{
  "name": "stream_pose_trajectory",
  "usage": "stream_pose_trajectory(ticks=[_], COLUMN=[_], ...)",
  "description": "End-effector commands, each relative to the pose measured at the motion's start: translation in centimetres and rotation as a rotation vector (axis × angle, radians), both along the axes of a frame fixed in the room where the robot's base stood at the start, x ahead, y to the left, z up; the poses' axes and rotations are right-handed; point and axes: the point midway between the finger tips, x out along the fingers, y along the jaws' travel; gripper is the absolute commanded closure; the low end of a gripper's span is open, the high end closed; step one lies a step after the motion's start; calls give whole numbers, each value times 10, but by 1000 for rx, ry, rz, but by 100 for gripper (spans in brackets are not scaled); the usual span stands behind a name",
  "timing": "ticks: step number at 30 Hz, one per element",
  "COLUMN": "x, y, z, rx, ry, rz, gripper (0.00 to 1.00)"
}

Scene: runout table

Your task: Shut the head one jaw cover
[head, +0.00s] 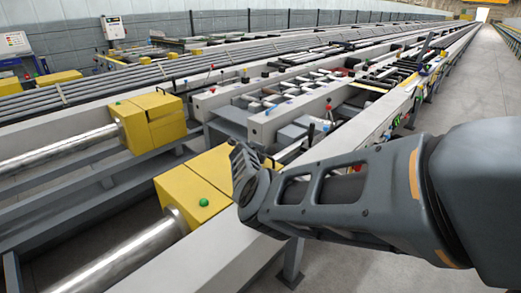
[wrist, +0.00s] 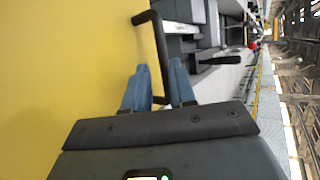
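A yellow housing (head: 190,180) with a green knob on its face stands at the near end of the table, beside a shiny cylinder; the jaw cover appears to be part of it. My gripper (head: 243,160) is at its right end and hides part of it. In the wrist view the yellow surface (wrist: 70,60) fills the left side. A dark bar handle (wrist: 157,45) stands at its edge. I cannot tell how far the cover is open.
A second yellow housing (head: 150,122) with its own cylinder stands farther left. Long pale rails (head: 340,145) run away to the back right. A control panel (head: 15,42) stands at the far left. The floor aisle (head: 470,90) on the right is clear.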

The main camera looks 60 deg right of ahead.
Motion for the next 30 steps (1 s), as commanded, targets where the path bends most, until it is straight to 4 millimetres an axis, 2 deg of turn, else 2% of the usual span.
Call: stream_pose_trajectory(ticks=[1, 8, 27, 30], x=[0, -2, -3, -11], y=[6, 15, 15, 15], z=[6, 11, 11, 8], rx=[-1, -2, -3, -21], ry=[-2, -1, -1, 20], rz=[1, 0, 0, 3], gripper=[75, 75, 75, 75])
